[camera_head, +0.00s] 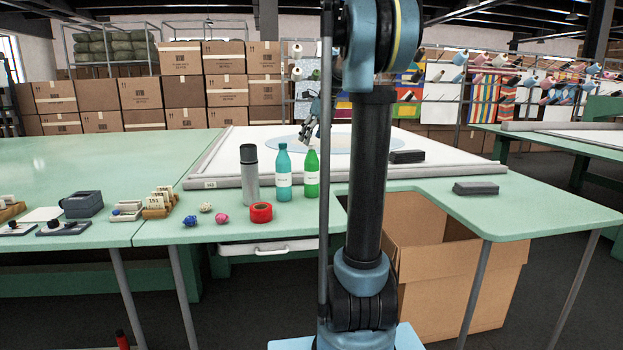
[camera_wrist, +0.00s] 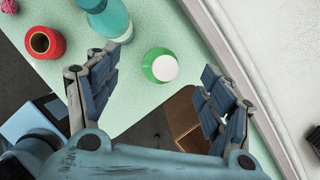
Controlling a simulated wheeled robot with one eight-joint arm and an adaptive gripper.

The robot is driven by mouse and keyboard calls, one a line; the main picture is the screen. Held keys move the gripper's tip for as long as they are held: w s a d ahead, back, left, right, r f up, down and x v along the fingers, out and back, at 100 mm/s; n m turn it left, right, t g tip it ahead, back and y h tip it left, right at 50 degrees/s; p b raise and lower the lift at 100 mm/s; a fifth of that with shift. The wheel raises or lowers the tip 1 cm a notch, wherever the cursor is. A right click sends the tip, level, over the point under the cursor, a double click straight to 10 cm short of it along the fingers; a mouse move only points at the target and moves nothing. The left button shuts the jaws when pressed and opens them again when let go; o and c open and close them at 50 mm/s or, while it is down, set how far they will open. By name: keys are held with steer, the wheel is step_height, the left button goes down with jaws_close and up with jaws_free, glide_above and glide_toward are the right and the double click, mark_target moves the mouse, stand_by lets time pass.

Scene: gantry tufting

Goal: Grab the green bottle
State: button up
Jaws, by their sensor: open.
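The green bottle (camera_head: 312,174) stands upright on the green table, just right of a teal bottle (camera_head: 283,174). My gripper (camera_head: 307,134) appears above the green bottle's cap in the head view, small and partly overlapped by my arm's column. In the wrist view my gripper (camera_wrist: 163,66) is open and empty, its fingers wide apart. The green bottle (camera_wrist: 150,73) is seen from above, its white cap showing in the gap between the fingers. No finger visibly touches it. The teal bottle (camera_wrist: 110,22) lies close by the left fingertip in that view.
A grey flask (camera_head: 249,174) stands left of the teal bottle. A red tape roll (camera_head: 261,212) and small balls (camera_head: 221,218) lie in front. The white framed panel (camera_head: 235,160) is behind the bottles. An open cardboard box (camera_head: 470,275) stands below the table's cut-out.

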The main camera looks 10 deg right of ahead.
mark_target(309, 157)
steer(key=x, duration=0.4)
steer(key=shift+d+x, duration=0.2)
steer(key=shift+x, duration=1.1)
steer(key=shift+d+x, duration=0.15)
steer(key=shift+x, duration=1.2)
jaws_close()
